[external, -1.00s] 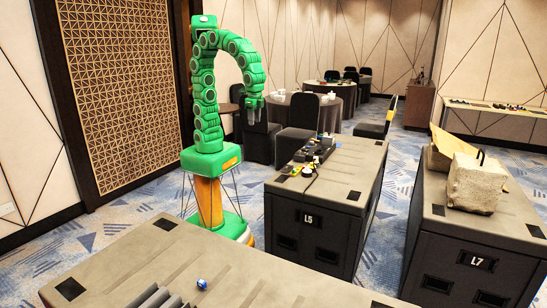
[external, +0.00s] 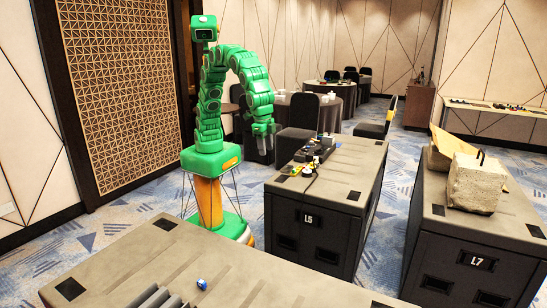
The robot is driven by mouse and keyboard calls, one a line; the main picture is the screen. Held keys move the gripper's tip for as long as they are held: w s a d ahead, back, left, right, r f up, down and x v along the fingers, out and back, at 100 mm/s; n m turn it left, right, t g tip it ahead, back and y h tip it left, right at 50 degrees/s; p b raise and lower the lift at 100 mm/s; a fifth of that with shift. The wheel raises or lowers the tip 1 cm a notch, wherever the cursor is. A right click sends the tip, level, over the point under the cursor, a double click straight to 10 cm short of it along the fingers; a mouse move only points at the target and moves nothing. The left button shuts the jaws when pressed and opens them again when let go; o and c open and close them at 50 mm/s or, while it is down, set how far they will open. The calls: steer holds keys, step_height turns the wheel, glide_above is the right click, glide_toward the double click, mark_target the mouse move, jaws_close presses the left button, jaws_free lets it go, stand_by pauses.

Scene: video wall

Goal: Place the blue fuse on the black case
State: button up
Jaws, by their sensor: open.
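My gripper (external: 263,150) hangs from my green arm, in the air to the left of the black case marked L5 (external: 313,238). It is small in the view and holds nothing that I can see. A small blue and white item (external: 202,284), possibly the blue fuse, lies on the near grey-topped case (external: 150,262), well away from my gripper. Several small items, some blue, yellow and black, sit in a cluster (external: 311,155) on the L5 case. They are too small to tell apart. Which case the task means is not clear.
A second dark case marked L7 (external: 474,262) stands to the right, with a rough concrete block (external: 475,183) on it. Grey ridged pieces (external: 155,299) lie at the near edge. Round tables and chairs (external: 297,142) stand behind. Carpet shows between the cases.

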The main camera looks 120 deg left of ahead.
steer(key=w+d+f+t, duration=0.1)
steer(key=w+d+f, duration=0.15)
steer(key=d, duration=0.45)
steer(key=w+d+f, duration=0.2)
steer(key=d+f, duration=0.2)
steer(key=d, duration=0.3)
steer(key=t+h, duration=0.1)
steer(key=t, duration=0.1)
glide_toward(201, 281)
steer(key=w+f, duration=0.1)
steer(key=shift+g, duration=0.3)
steer(key=shift+s+x, duration=0.2)
steer(key=shift+x, duration=3.85)
jaws_close()
